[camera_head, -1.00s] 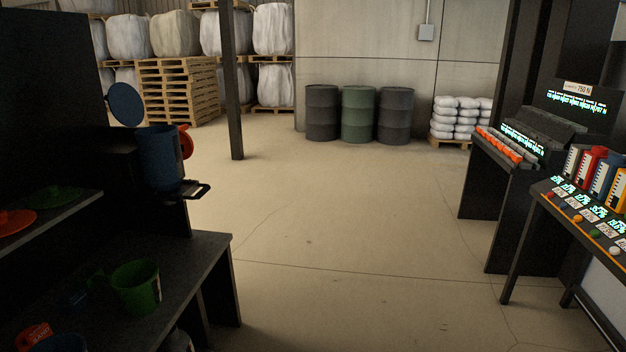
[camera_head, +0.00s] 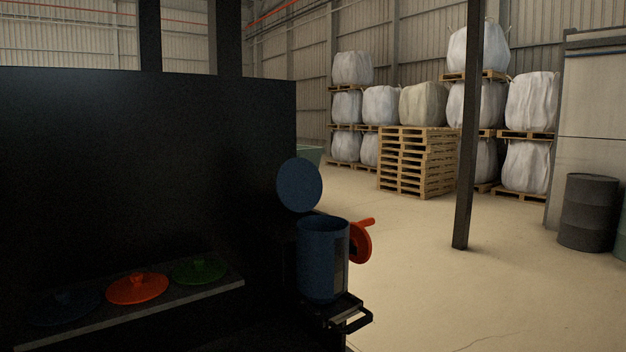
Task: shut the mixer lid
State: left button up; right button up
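The mixer is a dark blue cylinder (camera_head: 322,262) at the right end of the dark bench, just right of the picture's middle. Its round blue lid (camera_head: 299,185) stands raised and tilted up above the rim, so the mixer is open at the top. A red crank or wheel (camera_head: 362,241) shows at the mixer's right side. A dark bracket with a handle (camera_head: 352,318) sits under it. The mixer's inside is too dark to make out. Neither of my grippers is in view.
A shelf (camera_head: 215,288) left of the mixer holds a blue lid (camera_head: 62,306), an orange lid (camera_head: 138,288) and a green lid (camera_head: 199,270). A dark barrel (camera_head: 588,212) is at far right. Floor right of the mixer is clear.

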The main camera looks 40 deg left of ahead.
aim_at(299, 185)
jog(key=i+u, duration=0.15)
jog(key=i, duration=0.3)
jog(key=i+l+u, duration=0.2)
jog(key=i, duration=0.25)
jog(key=i+u, duration=0.15)
jog(key=i, duration=0.35)
